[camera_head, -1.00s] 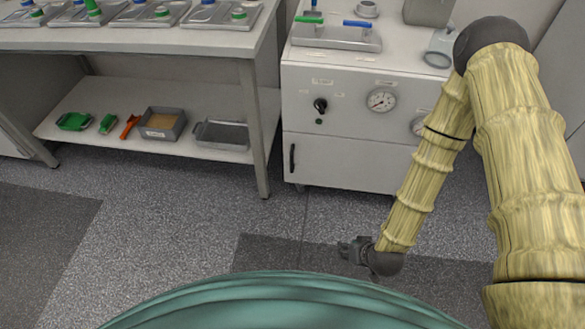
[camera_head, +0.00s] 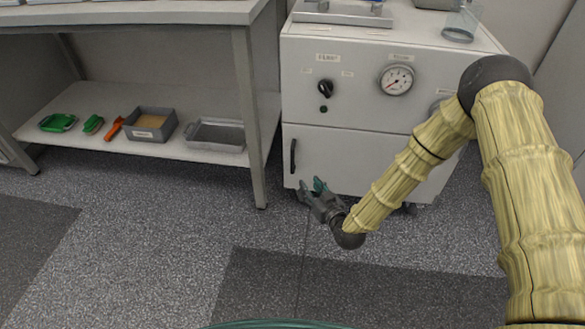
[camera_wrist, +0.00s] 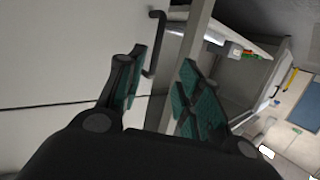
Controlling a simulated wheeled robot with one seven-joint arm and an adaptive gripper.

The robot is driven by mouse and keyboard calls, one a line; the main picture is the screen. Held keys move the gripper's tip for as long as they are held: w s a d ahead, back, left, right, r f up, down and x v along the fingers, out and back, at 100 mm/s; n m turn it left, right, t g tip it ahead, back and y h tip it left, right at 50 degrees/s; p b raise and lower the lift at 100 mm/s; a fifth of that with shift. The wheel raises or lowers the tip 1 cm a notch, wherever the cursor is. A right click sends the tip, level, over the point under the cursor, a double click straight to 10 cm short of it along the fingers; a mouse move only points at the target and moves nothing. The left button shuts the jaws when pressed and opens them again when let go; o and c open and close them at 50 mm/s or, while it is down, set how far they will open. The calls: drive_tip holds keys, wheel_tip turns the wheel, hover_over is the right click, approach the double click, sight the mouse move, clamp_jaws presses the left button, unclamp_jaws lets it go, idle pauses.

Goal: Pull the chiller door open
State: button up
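The chiller door (camera_head: 355,162) is the white lower panel of the white cabinet and looks shut. Its black vertical handle (camera_head: 293,156) is at the door's left edge. In the wrist view the handle (camera_wrist: 155,42) shows beyond the fingertips, near the top middle. My gripper (camera_head: 311,187) is open and empty, with teal finger pads spread apart. It is in front of the door's lower left corner, below and slightly right of the handle, and apart from it. In the wrist view the gripper (camera_wrist: 158,88) has its two fingers pointing toward the handle side.
A table (camera_head: 248,110) with a metal leg stands left of the cabinet. Its lower shelf (camera_head: 88,135) holds grey trays and green and orange tools. A knob (camera_head: 325,88) and gauge (camera_head: 397,80) sit above the door. The floor in front is clear.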

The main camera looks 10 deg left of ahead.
sight(293, 157)
drive_tip(key=w+a+b, duration=0.2)
drive_tip(key=w, duration=0.2)
drive_tip(key=w+a+t+b, duration=0.1)
drive_tip(key=w+a+b, duration=0.1)
drive_tip(key=w, duration=0.3)
drive_tip(key=w+a+t+y+b, duration=0.1)
drive_tip(key=w+a+b, duration=0.2)
drive_tip(key=w+a, duration=0.1)
drive_tip(key=shift+w+a+r+n, duration=0.15)
drive_tip(key=shift+r+n, duration=0.15)
clamp_jaws()
